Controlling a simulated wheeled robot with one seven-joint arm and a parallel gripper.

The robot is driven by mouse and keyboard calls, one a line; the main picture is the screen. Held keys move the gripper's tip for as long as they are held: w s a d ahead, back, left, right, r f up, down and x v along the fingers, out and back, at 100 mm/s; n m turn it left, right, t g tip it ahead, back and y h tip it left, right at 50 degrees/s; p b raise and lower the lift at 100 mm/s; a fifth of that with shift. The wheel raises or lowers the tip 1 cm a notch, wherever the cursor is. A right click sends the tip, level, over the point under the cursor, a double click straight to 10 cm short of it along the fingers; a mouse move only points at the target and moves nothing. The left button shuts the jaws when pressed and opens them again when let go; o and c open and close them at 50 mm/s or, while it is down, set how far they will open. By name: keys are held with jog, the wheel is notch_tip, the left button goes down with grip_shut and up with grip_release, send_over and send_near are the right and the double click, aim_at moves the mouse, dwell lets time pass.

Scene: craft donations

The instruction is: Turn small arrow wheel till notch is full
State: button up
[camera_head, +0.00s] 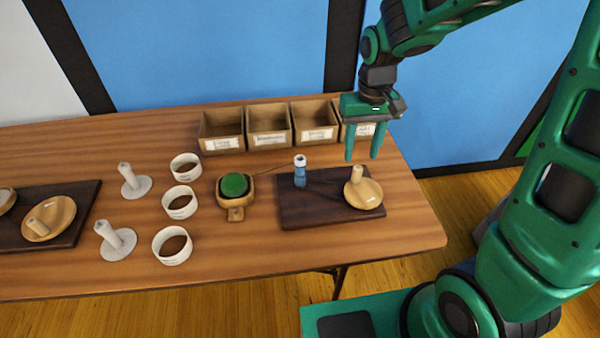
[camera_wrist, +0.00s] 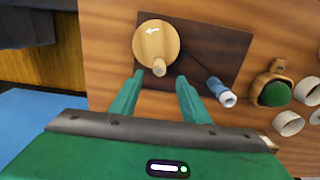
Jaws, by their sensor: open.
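A round wooden wheel (camera_head: 368,193) with an upright peg handle and a small white arrow lies on the right part of a dark board (camera_head: 318,213). In the wrist view the wheel (camera_wrist: 156,43) shows its arrow on the face, with the peg at its near edge. A blue and white cylinder (camera_head: 300,172) stands on the board left of the wheel. My gripper (camera_head: 363,154) is open and empty, above the table's back right, behind the wheel and apart from it. In the wrist view its fingers (camera_wrist: 157,99) point toward the wheel. I cannot make out the notch.
A wooden holder with a green ball (camera_head: 234,185) sits left of the board. White cups (camera_head: 180,203) and grey pegged stands (camera_head: 117,242) are further left. Another dark board (camera_head: 72,225) carries wooden wheels. Open boxes (camera_head: 269,126) line the back, one partly behind my gripper.

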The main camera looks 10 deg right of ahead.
aim_at(358, 167)
jog(key=shift+f, duration=4.15)
jog(key=shift+c, duration=0.7)
jog(key=c, duration=0.8)
